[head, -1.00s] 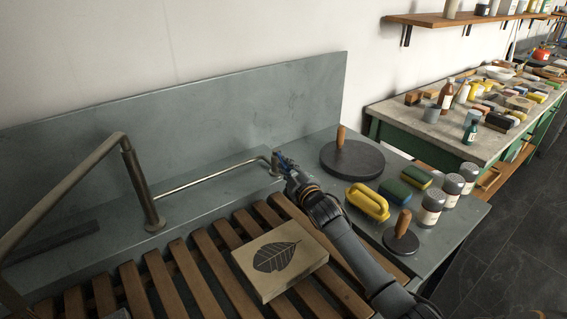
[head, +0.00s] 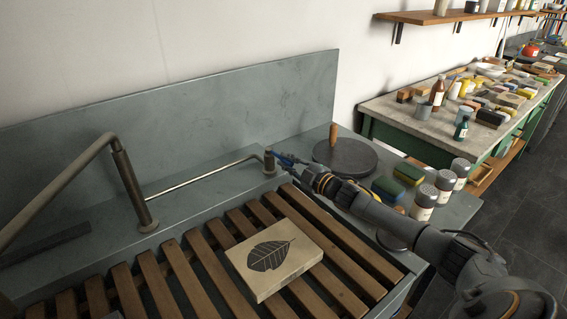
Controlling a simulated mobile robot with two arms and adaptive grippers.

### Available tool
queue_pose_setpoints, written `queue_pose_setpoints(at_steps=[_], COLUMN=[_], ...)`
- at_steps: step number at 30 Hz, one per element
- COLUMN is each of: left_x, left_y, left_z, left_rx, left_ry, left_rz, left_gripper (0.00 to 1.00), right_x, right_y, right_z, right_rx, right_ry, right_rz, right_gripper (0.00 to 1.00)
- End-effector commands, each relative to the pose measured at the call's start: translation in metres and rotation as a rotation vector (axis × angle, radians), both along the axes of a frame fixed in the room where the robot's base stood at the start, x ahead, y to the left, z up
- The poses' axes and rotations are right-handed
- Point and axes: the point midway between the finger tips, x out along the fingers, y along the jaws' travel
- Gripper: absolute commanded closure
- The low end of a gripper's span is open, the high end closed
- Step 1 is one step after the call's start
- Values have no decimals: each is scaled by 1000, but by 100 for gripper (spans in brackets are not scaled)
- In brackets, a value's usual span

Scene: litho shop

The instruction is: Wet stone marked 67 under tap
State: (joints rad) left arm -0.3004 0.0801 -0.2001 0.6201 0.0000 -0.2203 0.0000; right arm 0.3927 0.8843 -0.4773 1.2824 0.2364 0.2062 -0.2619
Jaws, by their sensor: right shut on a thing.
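A pale, block-shaped stone (head: 278,262) with a dark leaf picture lies flat on the wooden slats; no number can be read on it. The tap has a tall upright with a long spout (head: 62,181) reaching to the left and front. A thin pipe (head: 205,177) links the upright to a small valve post (head: 269,161) on the right. My right gripper (head: 285,160) is at this post, shut on the blue valve handle, with little of the handle showing. No water can be seen; the spout's end is out of view. My left gripper is not in view.
The slatted rack (head: 216,268) has bare slats left of the stone. Right of the valve are a dark round disc with a wooden handle (head: 345,156), sponges (head: 408,174) and shaker cans (head: 424,202). A cluttered bench (head: 402,117) stands behind.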

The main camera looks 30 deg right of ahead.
Motion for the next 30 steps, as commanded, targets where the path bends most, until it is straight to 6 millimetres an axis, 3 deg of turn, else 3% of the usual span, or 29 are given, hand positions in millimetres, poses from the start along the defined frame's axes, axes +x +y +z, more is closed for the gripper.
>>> queue_pose_setpoints(at_steps=[3,4,7,19,30], left_x=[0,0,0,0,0], left_y=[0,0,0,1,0], left_z=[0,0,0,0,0], left_rx=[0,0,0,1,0], left_ry=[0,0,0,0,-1], left_rz=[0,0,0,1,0], left_gripper=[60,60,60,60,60], right_x=[1,1,1,-4,-52], right_y=[1,1,1,0,-9], right_z=[3,3,2,0,-2], right_rx=[1,0,0,0,-1], right_ry=[-7,-6,-5,0,1], right_rz=[3,2,2,0,1], right_gripper=[100,81,64,64,64])
